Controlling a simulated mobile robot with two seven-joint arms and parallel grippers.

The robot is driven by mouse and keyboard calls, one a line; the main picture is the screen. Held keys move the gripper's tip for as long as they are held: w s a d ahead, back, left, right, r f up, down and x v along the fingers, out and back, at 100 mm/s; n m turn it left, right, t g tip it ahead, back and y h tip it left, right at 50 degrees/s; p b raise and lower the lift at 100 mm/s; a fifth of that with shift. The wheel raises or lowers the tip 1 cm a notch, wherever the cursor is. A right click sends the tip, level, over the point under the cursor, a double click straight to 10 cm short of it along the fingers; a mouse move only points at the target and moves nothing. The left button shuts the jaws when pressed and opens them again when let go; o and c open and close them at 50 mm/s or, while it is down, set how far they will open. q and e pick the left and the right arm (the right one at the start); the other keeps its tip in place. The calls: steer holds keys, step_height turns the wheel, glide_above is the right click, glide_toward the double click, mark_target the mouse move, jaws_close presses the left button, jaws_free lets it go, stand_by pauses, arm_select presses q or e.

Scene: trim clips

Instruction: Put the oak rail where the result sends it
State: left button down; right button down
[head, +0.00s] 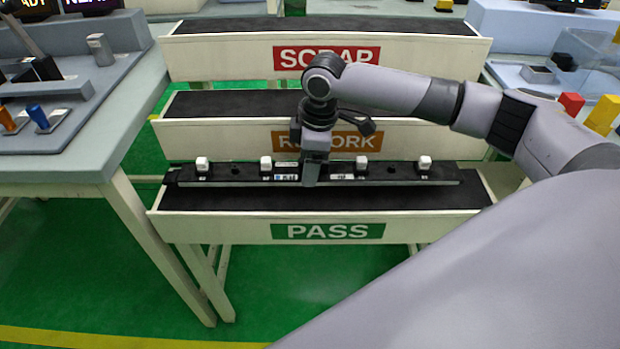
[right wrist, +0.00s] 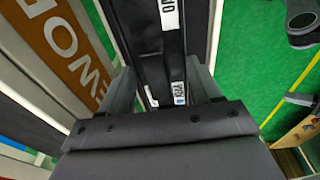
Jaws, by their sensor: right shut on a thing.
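A long dark rail (head: 235,179) with several white clips along its top and small white labels lies level across the picture at the back of the PASS rack (head: 270,231). I cannot tell whether it rests on the rack's black surface or is just above it. The label text is too small to confirm that it is the oak rail. My right gripper (head: 312,174) points down and is shut on the rail near its middle. In the right wrist view the rail (right wrist: 152,40) runs between the two fingers (right wrist: 160,88). My left gripper is not in view.
The REWORK rack (head: 220,138) and the SCRAP rack (head: 215,60) stand behind, both with bare black surfaces where visible. A grey-topped bench (head: 80,155) stands close on the left. Another bench (head: 520,75) with red and yellow blocks is at the right. Green floor shows in front.

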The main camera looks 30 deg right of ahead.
step_height(320, 180, down, 4)
steer(key=shift+f+b, duration=0.2)
steer(key=shift+b, duration=0.1)
steer(key=shift+r, duration=0.1)
steer(key=shift+c, duration=1)
jaws_free()
steer(key=r, duration=0.3)
steer(key=r+p, duration=0.1)
steer(key=r, duration=0.3)
steer(key=s+r, duration=0.1)
steer(key=r, duration=0.2)
steer(key=shift+d+r+p, duration=0.3)
steer(key=shift+d+p, duration=0.1)
steer(key=shift+s+d+r, duration=0.1)
steer(key=shift+r, duration=0.55)
